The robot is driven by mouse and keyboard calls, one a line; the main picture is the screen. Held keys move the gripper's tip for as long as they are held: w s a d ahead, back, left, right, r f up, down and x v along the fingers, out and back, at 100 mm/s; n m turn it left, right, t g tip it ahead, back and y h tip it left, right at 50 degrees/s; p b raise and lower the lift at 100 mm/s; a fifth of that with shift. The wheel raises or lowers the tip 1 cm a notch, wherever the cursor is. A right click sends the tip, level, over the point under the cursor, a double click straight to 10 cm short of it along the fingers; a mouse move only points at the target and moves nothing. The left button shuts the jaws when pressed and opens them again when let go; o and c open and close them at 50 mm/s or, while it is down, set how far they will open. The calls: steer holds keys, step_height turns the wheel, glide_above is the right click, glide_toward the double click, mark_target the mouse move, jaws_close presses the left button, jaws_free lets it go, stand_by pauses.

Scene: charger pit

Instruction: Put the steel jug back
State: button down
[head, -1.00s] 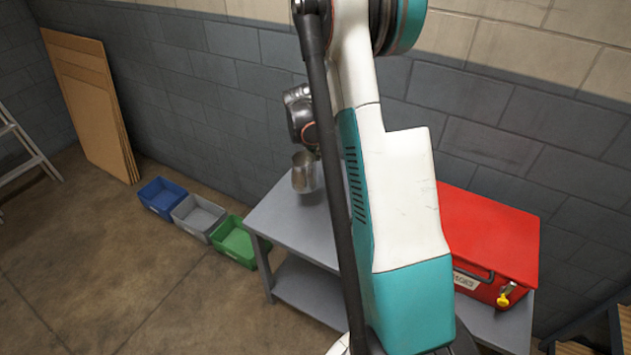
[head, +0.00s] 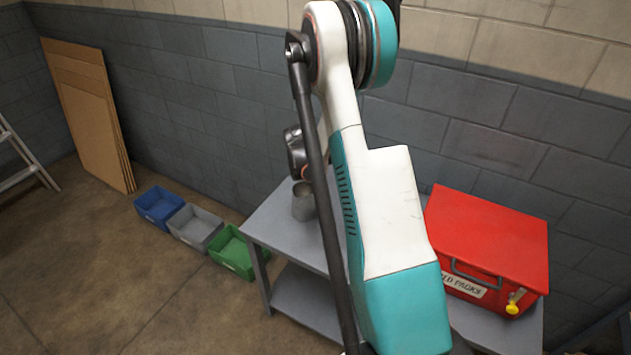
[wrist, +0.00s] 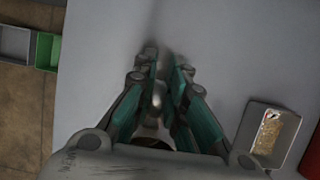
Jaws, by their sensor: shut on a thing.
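The steel jug (head: 303,204) is at the left part of the grey workbench, partly hidden behind my arm in the head view. It is upright; I cannot tell whether its base touches the bench top. In the wrist view my gripper (wrist: 163,68) points down over the bench with its teal fingers closed on a narrow shiny part of the jug (wrist: 158,97). The rest of the jug is mostly hidden by the fingers and wrist there. In the head view my fingers are hidden behind my arm.
The grey bench (head: 268,222) has a red lidded box (head: 490,230) with a yellow tag at its right. A small grey tray (wrist: 285,120) with tan contents is on the bench. Blue (head: 158,206), grey (head: 195,228) and green (head: 232,252) bins stand on the floor left of it. A wall is behind.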

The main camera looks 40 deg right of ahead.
steer(key=c, duration=1.6)
jaws_free()
steer(key=shift+f, duration=0.1)
steer(key=shift+c, duration=0.2)
steer(key=p+v, duration=0.4)
steer(key=v, duration=0.8)
steer(key=shift+d, duration=0.1)
